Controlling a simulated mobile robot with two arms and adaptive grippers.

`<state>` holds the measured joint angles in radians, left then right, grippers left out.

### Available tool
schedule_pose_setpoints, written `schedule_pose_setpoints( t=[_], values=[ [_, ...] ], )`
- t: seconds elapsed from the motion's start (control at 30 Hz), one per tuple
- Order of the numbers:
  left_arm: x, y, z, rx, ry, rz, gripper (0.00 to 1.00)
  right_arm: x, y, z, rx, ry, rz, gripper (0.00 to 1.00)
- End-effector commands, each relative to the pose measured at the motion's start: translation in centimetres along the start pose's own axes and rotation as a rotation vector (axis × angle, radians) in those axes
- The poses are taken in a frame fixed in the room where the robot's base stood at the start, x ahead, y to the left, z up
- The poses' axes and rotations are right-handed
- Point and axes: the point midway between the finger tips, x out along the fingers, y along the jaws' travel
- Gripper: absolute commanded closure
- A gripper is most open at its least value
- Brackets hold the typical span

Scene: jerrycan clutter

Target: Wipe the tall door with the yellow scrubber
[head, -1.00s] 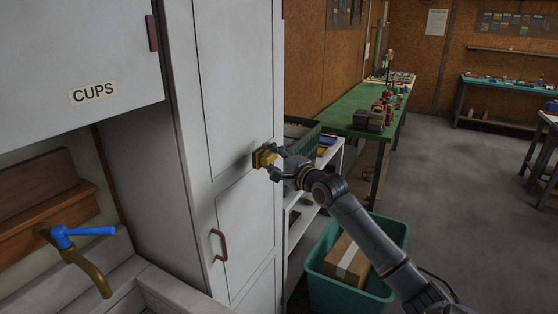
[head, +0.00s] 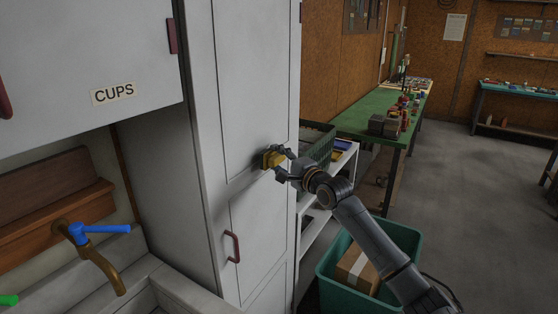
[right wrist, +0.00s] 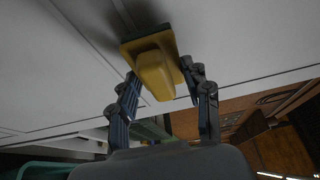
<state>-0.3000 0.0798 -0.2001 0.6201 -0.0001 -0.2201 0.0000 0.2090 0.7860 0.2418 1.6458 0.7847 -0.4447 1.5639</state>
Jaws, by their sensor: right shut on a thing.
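The tall door (head: 243,80) is a white cabinet panel in the middle of the head view, with a second panel and a dark red handle (head: 232,247) below it. The yellow scrubber (head: 272,159) is near the lower right part of the tall door, against or very close to its face. My right gripper (head: 281,164) is shut on the scrubber. In the right wrist view the scrubber's yellow grip (right wrist: 155,73) sits between the two fingers, with its dark pad side towards the white surface. My left gripper is not in view.
A white cupboard labelled CUPS (head: 80,50) and a brass tap with a blue lever (head: 88,245) are at the left. A shelf rack (head: 325,200), a teal bin (head: 335,292) with a cardboard box, and a green workbench (head: 375,112) are at the right. Floor beyond is open.

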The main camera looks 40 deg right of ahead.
Motion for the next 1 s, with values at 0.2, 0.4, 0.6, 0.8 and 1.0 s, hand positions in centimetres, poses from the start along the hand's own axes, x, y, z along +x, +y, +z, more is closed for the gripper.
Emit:
schedule_pose_setpoints(
  t=[0.2,0.4,0.6,0.8,1.0],
  values=[
    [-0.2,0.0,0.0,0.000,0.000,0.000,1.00,0.4,-0.1,0.2,0.001,0.000,-0.001,0.77],
    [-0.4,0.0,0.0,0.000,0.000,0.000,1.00,0.8,-0.1,0.3,0.002,0.000,-0.001,0.77],
    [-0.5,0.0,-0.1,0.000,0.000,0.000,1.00,1.1,-0.1,0.4,0.002,0.001,-0.002,0.77],
    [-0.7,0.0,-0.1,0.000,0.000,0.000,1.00,1.5,-0.1,0.6,0.001,0.000,-0.001,0.77],
    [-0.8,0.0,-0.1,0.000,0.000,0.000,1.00,1.8,-0.1,0.8,0.000,0.000,-0.002,0.77]
  ],
)
